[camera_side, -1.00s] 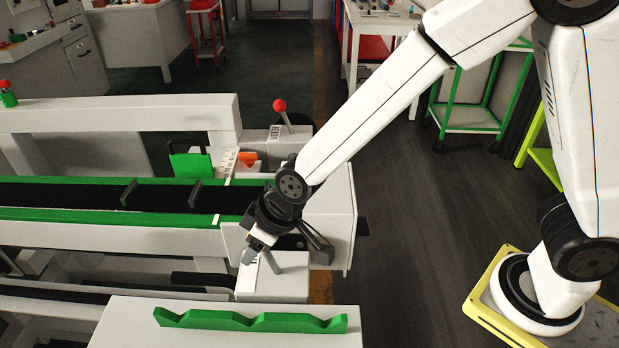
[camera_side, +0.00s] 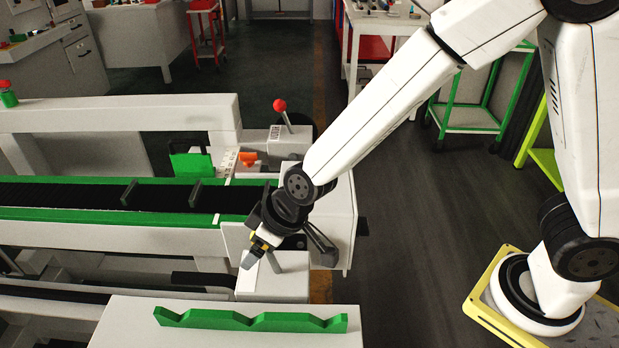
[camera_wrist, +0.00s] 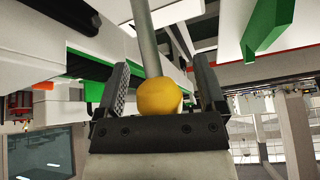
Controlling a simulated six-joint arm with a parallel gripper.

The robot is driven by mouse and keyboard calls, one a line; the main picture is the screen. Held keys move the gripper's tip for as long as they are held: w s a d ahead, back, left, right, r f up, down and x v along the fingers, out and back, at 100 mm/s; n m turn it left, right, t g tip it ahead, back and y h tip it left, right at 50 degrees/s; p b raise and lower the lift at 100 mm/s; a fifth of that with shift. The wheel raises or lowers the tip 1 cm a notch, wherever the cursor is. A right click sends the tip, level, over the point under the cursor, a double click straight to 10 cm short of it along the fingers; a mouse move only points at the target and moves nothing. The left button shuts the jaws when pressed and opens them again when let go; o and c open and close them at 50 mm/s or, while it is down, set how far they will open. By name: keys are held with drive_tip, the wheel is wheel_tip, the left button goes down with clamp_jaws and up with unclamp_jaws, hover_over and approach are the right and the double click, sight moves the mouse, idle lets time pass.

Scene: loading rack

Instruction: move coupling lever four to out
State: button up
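A grey lever with a yellow ball knob (camera_wrist: 158,97) shows in the wrist view, with the knob between my two fingers. My gripper (camera_wrist: 160,90) is open around it, with a gap visible on each side. In the side view my gripper (camera_side: 254,254) points down and left beside the grey lever shaft (camera_side: 272,262) at the front end of the conveyor. A little yellow of the knob (camera_side: 258,244) shows there. Another lever with a red knob (camera_side: 280,105) stands at the far side of the conveyor end. No lever number or position label is readable.
The green-edged conveyor (camera_side: 60,213) runs left from the white end housing (camera_side: 342,220). A white block with a green notched bar (camera_side: 250,321) stands in front. The floor to the right, towards my base, is clear.

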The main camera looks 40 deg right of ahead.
sight(277, 267)
drive_tip(key=shift+r, duration=0.1)
drive_tip(key=v, duration=0.7)
drive_tip(key=shift+s+r, duration=0.2)
idle(0.4)
drive_tip(key=shift+d, duration=0.1)
drive_tip(key=c, duration=0.5)
drive_tip(key=shift+w+a+r, duration=0.35)
drive_tip(key=shift+w, duration=0.05)
clamp_jaws()
drive_tip(key=w+a+r+n+g+h, duration=0.1)
drive_tip(key=w+a+r, duration=0.2)
drive_tip(key=w+r, duration=0.1)
drive_tip(key=shift+w+r+g, duration=0.3)
drive_tip(key=shift+r, duration=0.55)
